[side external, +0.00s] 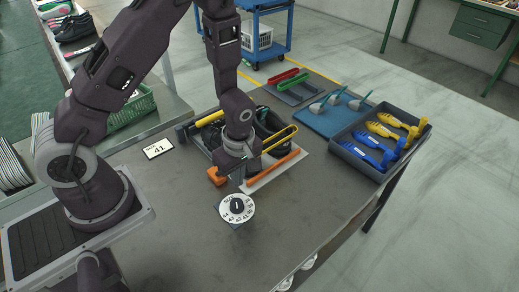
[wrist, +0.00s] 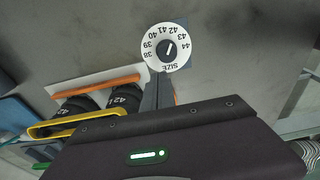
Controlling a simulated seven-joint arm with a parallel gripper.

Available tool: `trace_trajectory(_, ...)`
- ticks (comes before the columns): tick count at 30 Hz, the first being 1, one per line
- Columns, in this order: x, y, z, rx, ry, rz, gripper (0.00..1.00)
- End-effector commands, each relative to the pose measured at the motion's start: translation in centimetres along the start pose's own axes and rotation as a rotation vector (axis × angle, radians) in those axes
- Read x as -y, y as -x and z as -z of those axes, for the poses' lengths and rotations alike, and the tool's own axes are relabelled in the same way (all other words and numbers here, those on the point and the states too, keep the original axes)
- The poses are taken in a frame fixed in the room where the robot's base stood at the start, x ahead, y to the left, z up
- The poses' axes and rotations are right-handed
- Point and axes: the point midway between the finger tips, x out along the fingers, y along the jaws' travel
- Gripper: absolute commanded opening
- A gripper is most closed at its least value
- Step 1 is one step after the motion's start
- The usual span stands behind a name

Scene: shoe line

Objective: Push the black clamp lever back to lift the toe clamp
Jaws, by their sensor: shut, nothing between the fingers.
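The toe clamp fixture, a grey tray (side external: 197,157) with black shoes in it, stands mid-bench in the side view, partly hidden by my arm. A yellow bar (side external: 280,138) runs over it, and it also shows in the wrist view (wrist: 62,129). I cannot pick out the black clamp lever in either view. My gripper (wrist: 155,84) is shut and empty, pointing down beside the fixture near an orange block (side external: 217,176); its fingertips are mostly hidden in the side view.
A white size dial (side external: 237,208) stands close in front of my gripper. An orange bar on a pale plate (side external: 274,172) edges the fixture. A card reading 41 (side external: 158,149) lies left; a grey tray of yellow and blue lasts (side external: 352,158) stands right.

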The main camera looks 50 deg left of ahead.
Motion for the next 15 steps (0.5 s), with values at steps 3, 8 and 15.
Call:
trace_trajectory(3,0.0,-0.1,0.5,0.000,0.002,0.000,0.00)
trace_trajectory(8,0.0,-0.1,1.3,0.000,0.002,0.001,0.00)
trace_trajectory(15,0.0,-0.3,2.5,0.000,0.002,0.001,0.00)
